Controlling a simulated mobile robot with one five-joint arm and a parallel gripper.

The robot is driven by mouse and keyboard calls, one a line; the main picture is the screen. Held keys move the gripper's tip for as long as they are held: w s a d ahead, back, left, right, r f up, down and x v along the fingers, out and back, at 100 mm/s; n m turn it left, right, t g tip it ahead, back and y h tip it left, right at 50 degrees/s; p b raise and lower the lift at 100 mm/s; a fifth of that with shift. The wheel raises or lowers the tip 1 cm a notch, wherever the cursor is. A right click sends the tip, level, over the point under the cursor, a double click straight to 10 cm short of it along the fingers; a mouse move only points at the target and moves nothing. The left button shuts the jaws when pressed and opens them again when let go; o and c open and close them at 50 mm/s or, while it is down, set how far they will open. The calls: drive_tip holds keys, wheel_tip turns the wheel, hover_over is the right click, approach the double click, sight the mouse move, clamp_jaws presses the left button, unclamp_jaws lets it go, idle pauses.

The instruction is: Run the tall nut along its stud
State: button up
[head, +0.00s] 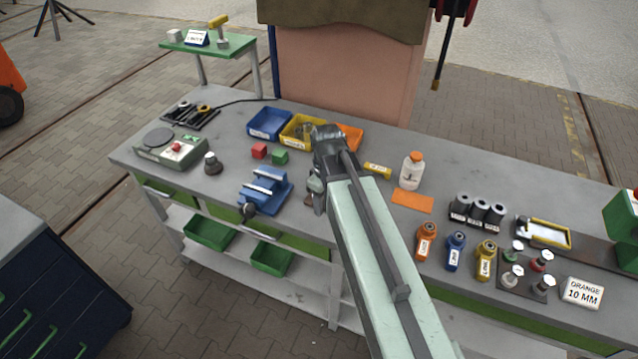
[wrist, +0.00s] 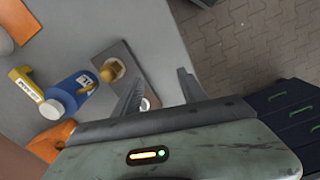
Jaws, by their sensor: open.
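My gripper (wrist: 162,78) is open, with its two fingers apart in the wrist view. In the head view my gripper (head: 322,160) hangs over the middle of the bench and covers what lies behind it. A grey plate (wrist: 128,68) lies by the left finger in the wrist view. It carries a yellow round-topped piece (wrist: 110,70) in a pale ring. A small pale round piece (wrist: 150,101) shows between the fingers, near the left one and partly hidden. I cannot tell which piece is the tall nut, and its stud is not clear.
A blue bottle (wrist: 72,94) and a yellow labelled cylinder (wrist: 26,84) lie left of the plate. A blue vise (head: 266,192) stands left of my gripper on the bench. Coloured bins (head: 270,123) stand behind. Labelled bottles (head: 455,251) and black-based tools stand right.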

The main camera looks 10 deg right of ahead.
drive_tip(key=w+r+n+p, duration=0.1)
drive_tip(key=w+n, duration=0.2)
drive_tip(key=n, duration=0.1)
drive_tip(key=w+r+n+p, duration=0.1)
drive_tip(key=w+n, duration=0.1)
drive_tip(key=n, duration=0.3)
drive_tip(key=w+r+n+p, duration=0.1)
drive_tip(key=w+n, duration=0.2)
drive_tip(key=n, duration=0.2)
drive_tip(key=shift+w+r, duration=0.3)
drive_tip(key=shift+r, duration=0.1)
drive_tip(key=w+n, duration=0.1)
drive_tip(key=n, duration=0.1)
drive_tip(key=shift+w+r+n, duration=0.1)
drive_tip(key=shift+n, duration=0.3)
wheel_tip(320, 180, down, 8)
drive_tip(key=b, duration=0.8)
drive_tip(key=shift+r, duration=0.1)
clamp_jaws()
